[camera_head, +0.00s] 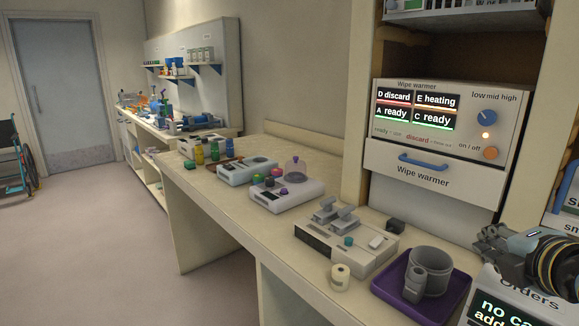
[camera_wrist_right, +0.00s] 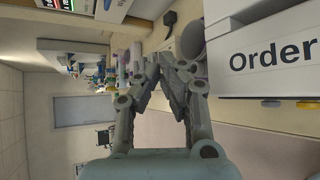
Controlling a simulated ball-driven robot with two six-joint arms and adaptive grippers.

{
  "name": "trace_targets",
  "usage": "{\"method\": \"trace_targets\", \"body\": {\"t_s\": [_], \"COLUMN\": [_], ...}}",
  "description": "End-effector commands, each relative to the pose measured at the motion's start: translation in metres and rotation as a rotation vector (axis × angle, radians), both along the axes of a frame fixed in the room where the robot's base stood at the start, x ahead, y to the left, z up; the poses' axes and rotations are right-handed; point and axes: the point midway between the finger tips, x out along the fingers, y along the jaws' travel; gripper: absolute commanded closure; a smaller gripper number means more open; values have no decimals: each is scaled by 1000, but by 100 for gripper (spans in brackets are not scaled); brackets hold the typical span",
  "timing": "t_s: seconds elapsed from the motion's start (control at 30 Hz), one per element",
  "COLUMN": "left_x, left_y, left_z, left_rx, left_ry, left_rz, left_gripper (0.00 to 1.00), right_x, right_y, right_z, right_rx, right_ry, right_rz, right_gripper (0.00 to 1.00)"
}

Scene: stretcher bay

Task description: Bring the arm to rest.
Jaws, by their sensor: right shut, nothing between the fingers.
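My right gripper (camera_head: 488,240) comes in at the right edge of the head view, in the air just above the Orders box (camera_head: 530,296). In the right wrist view its two fingers (camera_wrist_right: 160,62) meet at their tips, with nothing held between them. The Orders box also shows in the right wrist view (camera_wrist_right: 262,60), close beside the gripper. My left gripper is in neither view.
A purple tray (camera_head: 455,302) with grey cups stands on the counter, left of the right gripper. Several devices line the counter (camera_head: 225,205). The wipe warmer (camera_head: 440,140) has its drawer shut. The floor (camera_head: 110,240) at left is clear, with a wheelchair (camera_head: 18,158) at its far edge.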

Motion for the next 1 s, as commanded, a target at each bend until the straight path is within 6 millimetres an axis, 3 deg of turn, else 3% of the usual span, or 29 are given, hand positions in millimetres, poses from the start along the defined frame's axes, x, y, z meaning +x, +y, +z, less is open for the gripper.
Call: {"method": "trace_targets", "body": {"t_s": [0.17,0.4,0.8,0.87,0.9,1.0], "left_x": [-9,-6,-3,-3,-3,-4], "left_y": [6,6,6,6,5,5], "left_z": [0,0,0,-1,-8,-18], "left_rx": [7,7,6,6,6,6], "left_ry": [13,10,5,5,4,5], "left_rz": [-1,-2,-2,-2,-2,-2], "left_gripper": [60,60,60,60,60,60], "right_x": [-45,-137,-258,-271,-265,-258], "right_y": [10,28,49,51,49,46], "right_z": [-32,-73,-92,-96,-117,-155], "right_rx": [300,792,1220,1253,1246,1240], "right_ry": [124,319,441,443,445,451], "right_rz": [-167,-588,-1262,-1349,-1344,-1352], "right_gripper": [100,100,100,100,100,100]}}
